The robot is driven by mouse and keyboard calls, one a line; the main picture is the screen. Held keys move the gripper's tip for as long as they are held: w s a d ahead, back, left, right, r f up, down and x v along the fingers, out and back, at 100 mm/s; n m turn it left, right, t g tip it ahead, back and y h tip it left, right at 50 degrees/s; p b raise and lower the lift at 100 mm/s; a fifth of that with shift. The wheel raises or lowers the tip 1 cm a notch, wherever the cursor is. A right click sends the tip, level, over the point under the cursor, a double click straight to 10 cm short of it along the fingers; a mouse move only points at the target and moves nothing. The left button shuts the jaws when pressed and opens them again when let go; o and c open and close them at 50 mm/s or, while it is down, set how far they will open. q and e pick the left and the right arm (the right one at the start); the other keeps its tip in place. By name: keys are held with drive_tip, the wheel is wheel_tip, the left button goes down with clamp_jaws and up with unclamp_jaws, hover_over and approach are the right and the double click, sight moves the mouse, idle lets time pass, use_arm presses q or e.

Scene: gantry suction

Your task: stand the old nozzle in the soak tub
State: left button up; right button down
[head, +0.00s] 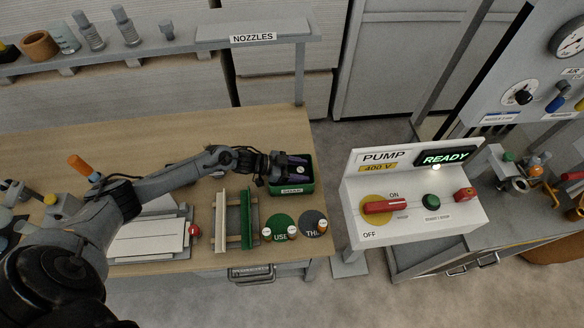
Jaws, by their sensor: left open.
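The green soak tub (290,191) stands at the right end of the wooden bench, with a white label on its front. My left gripper (299,168) is open over the tub, with its fingers pointing right across the tub's opening. The gripper covers much of the tub's inside, so I cannot tell whether the old nozzle is in there. Small orange-brown pieces with pale tops stand at the green disc (281,228) marked USE and at the dark disc (313,223) beside it. I cannot tell whether one of them is the old nozzle. My right gripper is not in view.
A rack with green and pale rails (248,218) lies left of the discs. A NOZZLES shelf (253,30) runs along the back with several fittings. The pump box (415,208), its display reading READY, stands right of the bench across a gap.

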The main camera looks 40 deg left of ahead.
use_arm(q)
drive_tip(key=v, duration=1.2)
drive_tip(key=shift+p, duration=0.45)
drive_tip(key=shift+r, duration=0.25)
